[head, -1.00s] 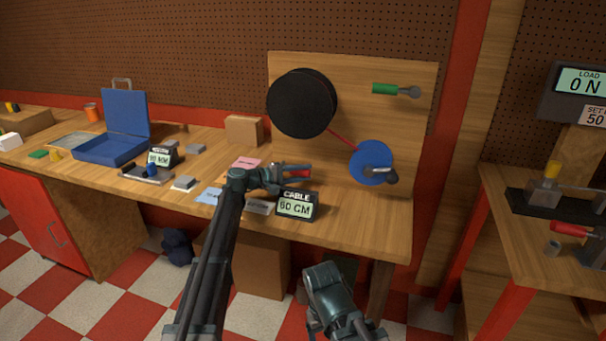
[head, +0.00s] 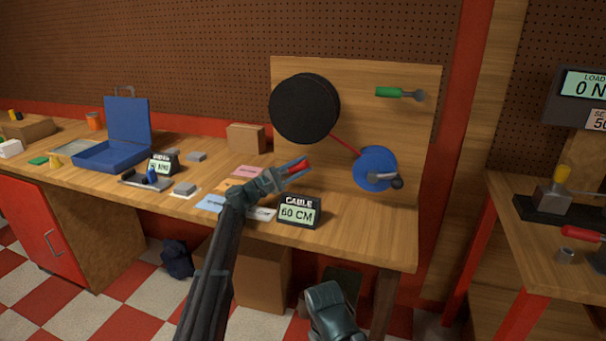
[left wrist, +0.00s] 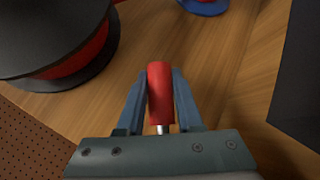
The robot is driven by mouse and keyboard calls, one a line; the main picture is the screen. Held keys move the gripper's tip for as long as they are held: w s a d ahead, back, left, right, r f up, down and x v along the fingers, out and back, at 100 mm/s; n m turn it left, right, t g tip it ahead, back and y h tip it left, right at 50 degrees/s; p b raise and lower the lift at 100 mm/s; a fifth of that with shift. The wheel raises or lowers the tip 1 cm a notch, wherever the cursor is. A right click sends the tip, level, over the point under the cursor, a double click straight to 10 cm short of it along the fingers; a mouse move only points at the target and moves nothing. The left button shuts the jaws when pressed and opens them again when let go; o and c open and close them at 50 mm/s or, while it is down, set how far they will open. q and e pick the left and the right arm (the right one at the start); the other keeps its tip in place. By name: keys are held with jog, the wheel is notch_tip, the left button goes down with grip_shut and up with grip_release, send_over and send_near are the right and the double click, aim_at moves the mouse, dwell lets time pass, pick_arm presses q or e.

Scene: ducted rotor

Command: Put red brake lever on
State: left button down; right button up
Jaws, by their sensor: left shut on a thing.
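My left gripper (head: 302,167) is shut on the red brake lever (head: 296,168), in front of the lower left part of the upright wooden board (head: 420,125). In the left wrist view the lever's red handle (left wrist: 159,92) lies between the two blue-grey fingers, with a short silver stem towards the palm. I cannot tell whether the stem touches or joins anything. The black cable spool (head: 304,108) and the blue crank disc (head: 374,168) are on the board, with a red cable between them. Part of my right arm shows low in the head view; its fingers cannot be made out.
A 60 CM cable display (head: 299,211) stands just below my left gripper. A green-handled tool (head: 396,92) is on the board. Flat cards, small grey blocks and an open blue case (head: 112,153) lie on the bench. A second bench (head: 500,225) is at right.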

aim_at(296, 168)
pick_arm(q)
jog(key=shift+a+r+n+t, duration=0.15)
jog(key=shift+n+t, duration=0.15)
jog(key=c, duration=0.6)
grip_release()
jog(key=b+v, duration=0.1)
jog(key=v, duration=0.2)
jog(key=s+a, duration=0.2)
jog(key=a, duration=0.1)
jog(key=s+a, duration=0.1)
jog(key=a, duration=0.3)
jog(key=s+a, duration=0.2)
jog(key=a, duration=0.1)
jog(key=shift+s+a, duration=0.3)
jog(key=shift+s, duration=0.05)
